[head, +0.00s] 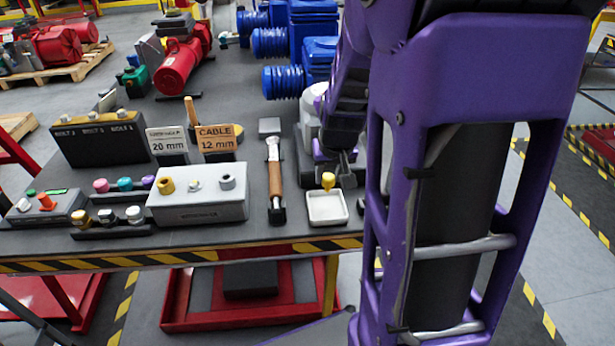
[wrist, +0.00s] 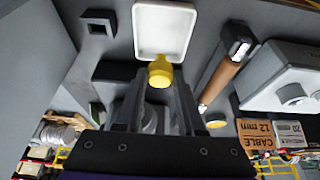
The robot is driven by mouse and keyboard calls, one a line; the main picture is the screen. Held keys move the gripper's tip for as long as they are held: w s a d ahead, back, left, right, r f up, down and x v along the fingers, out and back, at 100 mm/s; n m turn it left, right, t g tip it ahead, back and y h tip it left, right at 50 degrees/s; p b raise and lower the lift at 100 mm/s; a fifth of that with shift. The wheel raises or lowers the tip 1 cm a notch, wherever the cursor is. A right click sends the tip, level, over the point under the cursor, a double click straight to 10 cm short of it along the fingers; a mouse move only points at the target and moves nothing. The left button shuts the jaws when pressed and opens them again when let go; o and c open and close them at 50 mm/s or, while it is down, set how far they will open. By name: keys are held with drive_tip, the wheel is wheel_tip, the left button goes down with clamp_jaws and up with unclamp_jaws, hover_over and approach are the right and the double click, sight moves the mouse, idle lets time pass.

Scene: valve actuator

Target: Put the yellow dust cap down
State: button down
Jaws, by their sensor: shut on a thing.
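The yellow dust cap (wrist: 160,71) is between the tips of my gripper (wrist: 159,80), which is shut on it. In the head view the cap (head: 328,180) shows at the back edge of a small white tray (head: 326,221), with my gripper (head: 340,172) just to its right. The tray also shows in the wrist view (wrist: 142,43), directly beyond the cap. Its visible floor looks empty. I cannot tell whether the cap touches the tray.
A wooden-handled tool (head: 275,178) lies left of the tray. A grey box (head: 199,208) with yellow and grey fittings stands further left, before the 20 mm (head: 167,142) and 12 mm (head: 217,140) signs. The striped table edge (head: 180,257) is close in front.

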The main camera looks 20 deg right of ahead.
drive_tip(key=shift+f+b, duration=0.75)
drive_tip(key=shift+f, duration=2.3)
drive_tip(key=shift+f, duration=0.15)
drive_tip(key=c, duration=0.5)
unclamp_jaws()
drive_tip(key=shift+p+v, duration=2.85)
drive_tip(key=shift+v, duration=3.35)
